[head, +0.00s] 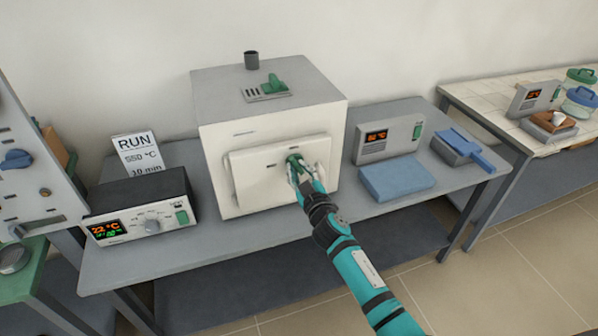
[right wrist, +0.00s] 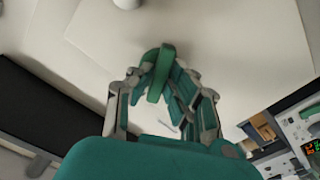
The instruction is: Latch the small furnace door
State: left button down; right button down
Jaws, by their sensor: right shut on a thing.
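The small furnace (head: 270,112) is a white box with a grey top on the grey table. Its door (head: 262,180) lies against the front face; I cannot tell whether it is fully flush. A green latch handle (head: 292,159) sits on the right part of the door. My right gripper (head: 303,172) is at this handle, shut on it. In the right wrist view the green handle (right wrist: 160,75) stands between the fingers of my right gripper (right wrist: 163,85), with the pale door surface (right wrist: 225,60) behind. The fingers partly hide the handle. My left gripper is not in view.
A controller (head: 140,208) reading 22 °C stands left of the furnace, near a RUN card (head: 138,152). A grey display unit (head: 388,138), a blue pad (head: 396,181) and a blue-topped block (head: 462,148) are on the right. The table front between controller and pad is mostly clear.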

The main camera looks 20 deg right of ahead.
jog(key=n, duration=0.6)
jog(key=shift+b, duration=0.4)
jog(key=n, duration=0.6)
jog(key=shift+n, duration=0.3)
jog(key=c, duration=1.3)
grip_release()
jog(key=shift+s, duration=0.1)
jog(key=s, duration=1.2)
jog(key=shift+d, duration=0.15)
jog(key=shift+w, duration=0.1)
